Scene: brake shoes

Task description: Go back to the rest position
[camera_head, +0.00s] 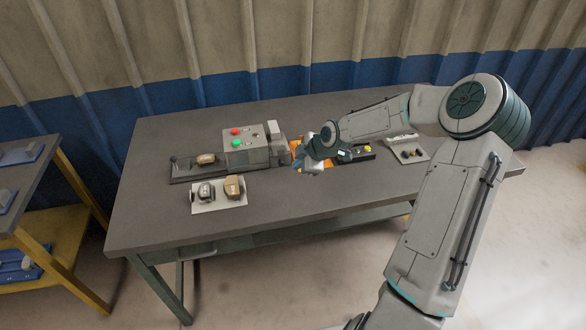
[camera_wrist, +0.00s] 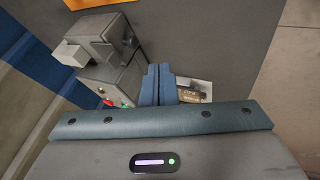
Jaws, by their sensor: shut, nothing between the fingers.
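My gripper (camera_head: 311,163) is above the middle of the grey table (camera_head: 150,215), just right of the grey machine box, in the head view. In the wrist view its two blue fingers (camera_wrist: 158,85) are together, with nothing between them. My arm reaches in from the right side of the head view. In the wrist view the fingers point over the table beside the grey machine (camera_wrist: 110,65), and part of the white tray with a brown part (camera_wrist: 188,95) shows behind the right finger.
The machine box (camera_head: 248,145) has red and green buttons. A brown part (camera_head: 206,159) sits on its dark base. A white tray (camera_head: 205,208) with parts lies in front. Another tray (camera_head: 410,155) is at the right. A yellow-framed rack (camera_head: 75,240) stands left. The table's front is clear.

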